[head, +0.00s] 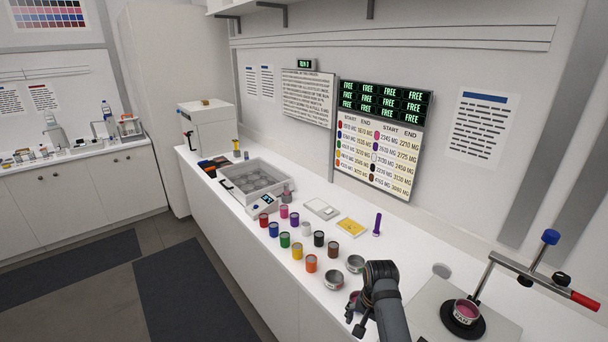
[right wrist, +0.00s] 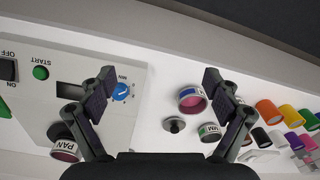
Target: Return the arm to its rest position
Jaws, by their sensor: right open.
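My right gripper (head: 358,316) is at the bottom middle of the head view, over the near part of the white counter. In the right wrist view the right gripper (right wrist: 158,82) has its two fingers wide apart with nothing between them. A dish with magenta inside (right wrist: 192,99) lies beyond the right finger; it is partly hidden by my gripper in the head view (head: 354,296). A pan marked PAN (head: 466,312) with pink contents sits on a black disc at the right; it also shows in the right wrist view (right wrist: 65,150). My left gripper is out of view.
Coloured jars stand in rows on the counter, such as the orange jar (head: 311,263) and blue jar (head: 273,229). A stand with a red-handled lever (head: 584,300) rises at the right. A grey tray (head: 246,199) stands further back.

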